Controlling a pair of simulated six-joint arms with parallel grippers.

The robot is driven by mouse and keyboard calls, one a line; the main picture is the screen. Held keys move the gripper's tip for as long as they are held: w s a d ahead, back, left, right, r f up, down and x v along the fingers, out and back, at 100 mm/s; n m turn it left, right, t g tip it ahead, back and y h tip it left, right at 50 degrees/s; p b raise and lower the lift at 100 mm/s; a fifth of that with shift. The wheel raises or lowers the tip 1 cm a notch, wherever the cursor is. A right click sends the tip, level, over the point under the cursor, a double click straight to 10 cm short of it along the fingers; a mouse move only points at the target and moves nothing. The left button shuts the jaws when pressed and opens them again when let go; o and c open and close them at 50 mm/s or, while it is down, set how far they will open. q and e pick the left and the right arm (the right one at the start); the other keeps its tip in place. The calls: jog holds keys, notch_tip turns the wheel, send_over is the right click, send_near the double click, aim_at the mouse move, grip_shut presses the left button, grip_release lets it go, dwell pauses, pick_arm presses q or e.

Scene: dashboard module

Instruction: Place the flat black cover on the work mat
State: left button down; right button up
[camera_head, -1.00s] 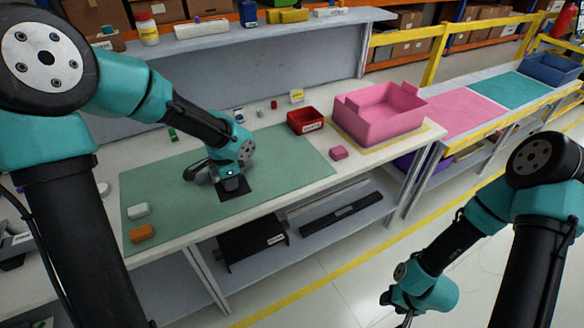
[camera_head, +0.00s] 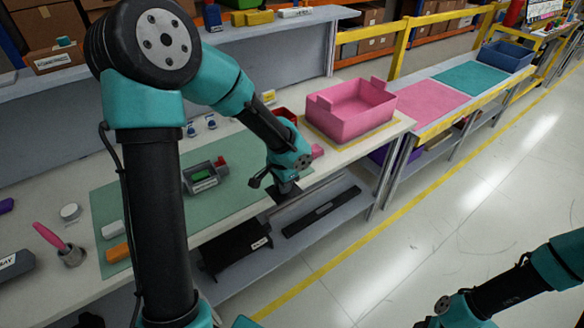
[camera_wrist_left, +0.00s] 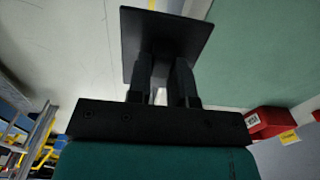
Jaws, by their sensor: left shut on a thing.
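The flat black cover (camera_wrist_left: 166,40) is a thin dark square plate. In the left wrist view my left gripper (camera_wrist_left: 167,80) is shut on it, with both fingers at its near side. In the head view my left gripper (camera_head: 284,190) is at the table's front edge, by the right end of the green work mat (camera_head: 135,190). Only a dark sliver of the cover shows there. The mat also shows in the left wrist view (camera_wrist_left: 275,50), beside the cover. My right wrist is at the bottom right of the head view; its fingers are not clearly visible.
A grey tray (camera_head: 188,184) with green and red parts stands on the mat. White (camera_head: 112,230) and orange (camera_head: 117,253) blocks lie at its left. A pink bin (camera_head: 352,118) and a red bin (camera_wrist_left: 268,123) are near the gripper. A shelf (camera_head: 320,222) lies below the table edge.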

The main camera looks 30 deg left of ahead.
pick_arm(q)
jog(key=w+a, duration=0.2)
jog(key=w, duration=0.2)
jog(key=w+a+f, duration=0.1)
jog(key=w+a, duration=0.2)
jog(key=w, duration=0.1)
jog(key=w+a, duration=0.3)
jog(key=w, duration=0.2)
jog(key=shift+a+f, duration=0.1)
jog(key=shift+f, duration=0.1)
jog(key=shift+w, duration=0.1)
jog(key=shift+w+a, duration=0.2)
jog(key=shift+w, duration=0.05)
jog(key=shift+f, duration=1.8)
jog(key=shift+f, duration=0.1)
jog(key=c, duration=1)
grip_release()
